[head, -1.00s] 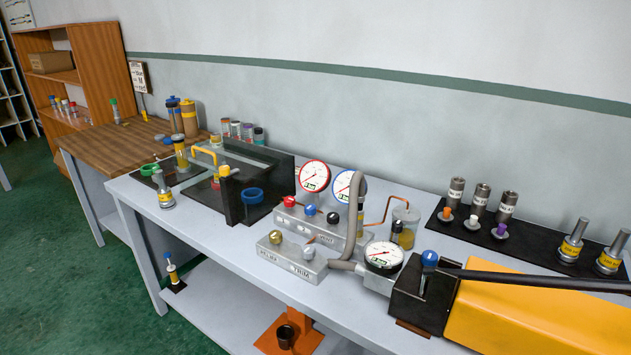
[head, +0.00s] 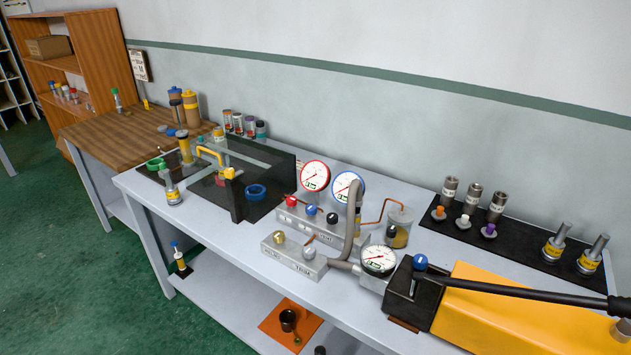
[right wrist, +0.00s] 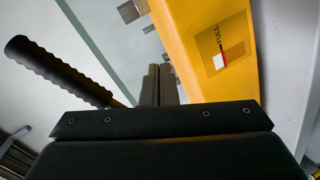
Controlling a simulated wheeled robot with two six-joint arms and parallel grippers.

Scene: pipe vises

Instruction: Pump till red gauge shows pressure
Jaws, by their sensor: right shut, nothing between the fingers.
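The red-rimmed gauge (head: 315,176) stands upright at the back of the valve block; its scale is too small to read. The yellow pump (head: 500,300) lies at the right of the bench with a long black lever (head: 530,293) running right over it. The lever's ribbed grip (right wrist: 60,72) shows at the left in the right wrist view, beside the yellow body (right wrist: 205,45). My right gripper (right wrist: 158,72) is shut and empty, apart from the grip in that picture. My left gripper is not in view.
A blue-rimmed gauge (head: 348,187) and a black-rimmed gauge (head: 379,260) stand near the valve block (head: 325,225), which carries red, blue and black knobs. A blue knob (head: 420,262) tops the pump's black head. A black mat (head: 520,243) holds metal fittings behind the pump.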

